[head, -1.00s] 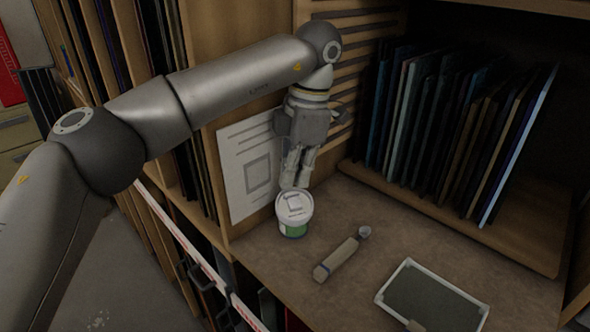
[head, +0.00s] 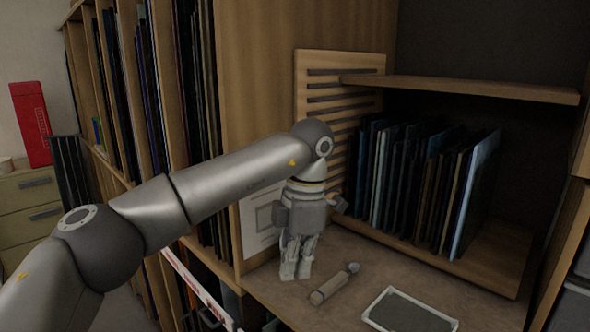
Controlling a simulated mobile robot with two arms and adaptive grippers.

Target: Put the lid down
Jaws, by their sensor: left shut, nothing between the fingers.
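My left gripper (head: 297,268) points down over the wooden worktop, in front of the white sheet. It is shut and empty. Its pale fingertips are low, close to the worktop; I cannot tell whether they touch anything. I cannot make out the lid or the white and green tub in the head view now; the gripper may hide them. My right gripper is not in view.
A tool with a pale handle (head: 328,289) lies right of my left gripper. A light-framed dark panel (head: 405,313) lies at the front. Dark glass sheets (head: 420,185) stand in a rack behind. A white printed sheet (head: 258,222) leans against the left wall.

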